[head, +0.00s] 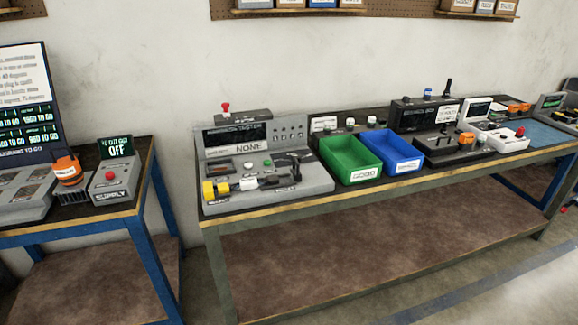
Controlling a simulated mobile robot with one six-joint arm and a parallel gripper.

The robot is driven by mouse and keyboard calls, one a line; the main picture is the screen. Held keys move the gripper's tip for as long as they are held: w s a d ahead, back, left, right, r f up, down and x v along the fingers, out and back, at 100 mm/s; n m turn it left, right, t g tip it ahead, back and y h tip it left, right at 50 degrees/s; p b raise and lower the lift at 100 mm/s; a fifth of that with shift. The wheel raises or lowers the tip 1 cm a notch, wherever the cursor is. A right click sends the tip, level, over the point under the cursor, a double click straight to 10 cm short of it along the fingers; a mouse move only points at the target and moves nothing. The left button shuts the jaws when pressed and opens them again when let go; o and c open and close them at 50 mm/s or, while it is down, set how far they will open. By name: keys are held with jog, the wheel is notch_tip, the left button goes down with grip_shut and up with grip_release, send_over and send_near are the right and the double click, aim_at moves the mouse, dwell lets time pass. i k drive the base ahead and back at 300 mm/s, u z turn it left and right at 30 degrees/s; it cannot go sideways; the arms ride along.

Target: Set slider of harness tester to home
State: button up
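The likely harness tester is the grey console (207,150) with a "NONE" label, at the left end of the long bench. Its name is too small to read surely. Its sloped front holds a round white button, a green button, a small display and a black lever-like part (294,167) at the right. My gripper is not in view.
A green bin (351,158) and a blue bin (391,151) stand right of the console. Several other devices fill the bench's right part. A blue-framed table at the left holds a supply box (112,178) reading "OFF". A gap separates the tables.

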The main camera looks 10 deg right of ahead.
aim_at(295, 175)
jog(key=u, duration=0.4)
jog(key=k, duration=1.35)
jog(key=u, duration=0.65)
jog(key=i, duration=0.95)
jog(key=z, duration=0.1)
